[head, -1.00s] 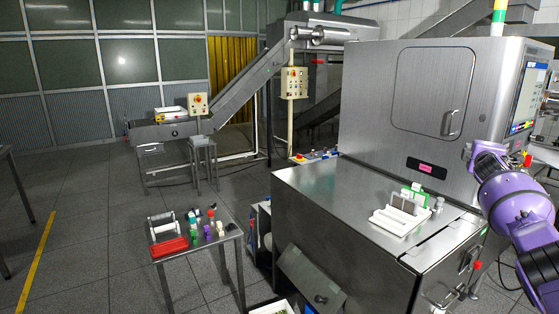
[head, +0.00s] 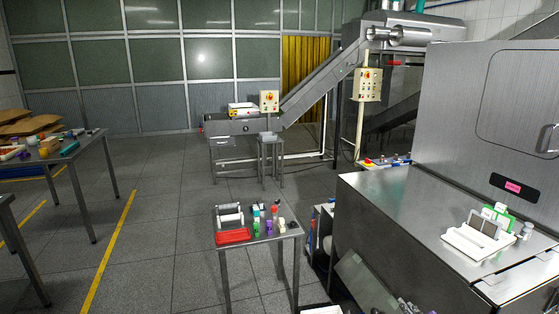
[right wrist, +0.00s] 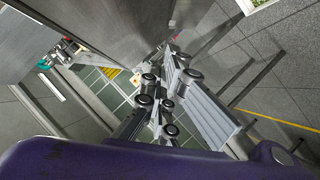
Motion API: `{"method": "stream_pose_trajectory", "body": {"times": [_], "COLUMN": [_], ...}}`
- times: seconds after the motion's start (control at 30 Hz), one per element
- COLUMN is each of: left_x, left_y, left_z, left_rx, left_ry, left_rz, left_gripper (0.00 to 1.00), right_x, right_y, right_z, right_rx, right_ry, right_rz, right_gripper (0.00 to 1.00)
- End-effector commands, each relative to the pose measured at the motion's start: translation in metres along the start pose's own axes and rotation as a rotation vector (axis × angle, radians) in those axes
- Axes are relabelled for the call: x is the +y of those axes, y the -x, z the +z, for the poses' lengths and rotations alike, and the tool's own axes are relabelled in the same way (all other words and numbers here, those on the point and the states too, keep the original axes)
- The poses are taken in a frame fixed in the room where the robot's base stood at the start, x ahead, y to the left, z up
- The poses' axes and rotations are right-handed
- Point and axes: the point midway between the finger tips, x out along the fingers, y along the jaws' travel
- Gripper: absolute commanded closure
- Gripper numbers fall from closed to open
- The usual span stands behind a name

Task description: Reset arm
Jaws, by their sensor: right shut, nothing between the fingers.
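My right gripper (right wrist: 168,55) shows in the right wrist view, with grey linkages, black round joints and fingers closed together at the far end. It is shut with nothing held, and no object touches it. My own purple arm link fills the bottom of that view. In the head view neither gripper nor arm shows. My left gripper is in neither view.
A steel inspection machine (head: 470,130) stands at the right, with a white tray (head: 478,243) on its ledge. A small table (head: 285,236) holds a red tray (head: 233,236) and small coloured items. More tables stand at the left. Tiled floor (head: 160,215) between them is clear.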

Motion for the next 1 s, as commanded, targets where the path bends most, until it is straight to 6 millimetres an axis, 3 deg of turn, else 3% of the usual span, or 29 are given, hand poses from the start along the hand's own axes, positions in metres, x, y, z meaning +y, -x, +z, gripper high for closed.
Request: {"method": "stream_pose_trajectory", "body": {"times": [0.03,0.2,0.4,0.5,0.6,0.7,1.0], "left_x": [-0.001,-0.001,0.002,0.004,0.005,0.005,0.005], "left_y": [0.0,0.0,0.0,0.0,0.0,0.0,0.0], "left_z": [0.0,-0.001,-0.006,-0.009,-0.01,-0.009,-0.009], "left_rx": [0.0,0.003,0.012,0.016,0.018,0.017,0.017], "left_ry": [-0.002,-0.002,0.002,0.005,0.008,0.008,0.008], "left_rz": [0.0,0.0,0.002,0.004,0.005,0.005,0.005], "left_gripper": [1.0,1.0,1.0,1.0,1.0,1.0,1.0], "right_x": [-0.038,-0.143,-0.241,-0.273,-0.293,-0.303,-0.305], "right_y": [0.019,0.092,0.201,0.25,0.282,0.301,0.308], "right_z": [0.011,0.038,0.064,0.082,0.104,0.12,0.127], "right_rx": [-0.01,-0.052,-0.154,-0.226,-0.295,-0.338,-0.355], "right_ry": [-0.051,-0.238,-0.471,-0.555,-0.597,-0.612,-0.612], "right_rz": [-0.042,-0.156,-0.243,-0.257,-0.262,-0.264,-0.265], "right_gripper": [1.0,1.0,1.0,1.0,1.0,1.0,1.0]}}
